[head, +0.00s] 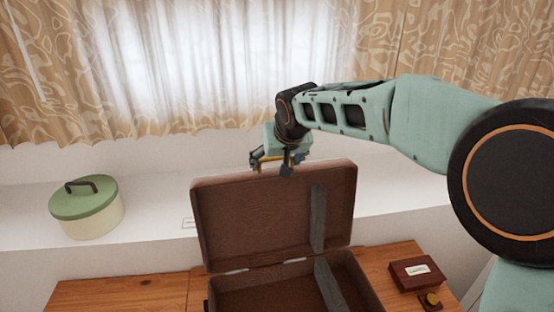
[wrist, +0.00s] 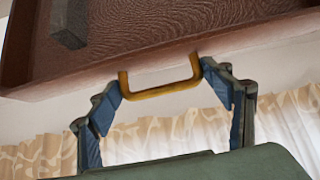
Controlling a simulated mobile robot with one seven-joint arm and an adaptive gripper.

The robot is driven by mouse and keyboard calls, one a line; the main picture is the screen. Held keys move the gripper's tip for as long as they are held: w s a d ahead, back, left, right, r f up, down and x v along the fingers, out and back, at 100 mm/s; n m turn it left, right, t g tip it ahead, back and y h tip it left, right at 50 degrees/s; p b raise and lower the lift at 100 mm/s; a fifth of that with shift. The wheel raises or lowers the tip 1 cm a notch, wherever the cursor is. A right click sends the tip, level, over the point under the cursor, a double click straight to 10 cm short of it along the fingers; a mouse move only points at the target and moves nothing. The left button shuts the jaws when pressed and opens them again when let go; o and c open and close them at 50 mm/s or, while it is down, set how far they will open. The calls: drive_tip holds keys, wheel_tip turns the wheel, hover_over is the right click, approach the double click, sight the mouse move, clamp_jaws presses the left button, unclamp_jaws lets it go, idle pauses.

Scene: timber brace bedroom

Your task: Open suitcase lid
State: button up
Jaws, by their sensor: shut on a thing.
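The brown suitcase lid (head: 265,215) stands raised, roughly upright, above the open suitcase base (head: 265,295). A grey strap runs down the inside of the lid into the base. My gripper (head: 272,166) is at the lid's top edge, shut on the yellow handle (wrist: 160,91). In the wrist view the fingers of my gripper (wrist: 164,83) press on the two sides of the handle, and the lid (wrist: 150,35) fills the top. The lid's outer face is hidden in the head view.
The suitcase stands on a wooden surface (head: 130,292). A green-lidded pot (head: 90,218) sits on the white ledge at left. Patterned curtains (head: 440,50) hang behind.

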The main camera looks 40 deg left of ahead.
drive_tip(key=shift+a+r, duration=0.3)
drive_tip(key=shift+r, duration=0.25)
drive_tip(key=o, duration=1.3)
drive_tip(key=shift+o, duration=1)
drive_tip(key=shift+f, duration=0.25)
drive_tip(key=shift+d, duration=0.1)
drive_tip(key=v, duration=1.2)
drive_tip(key=shift+f, duration=0.1)
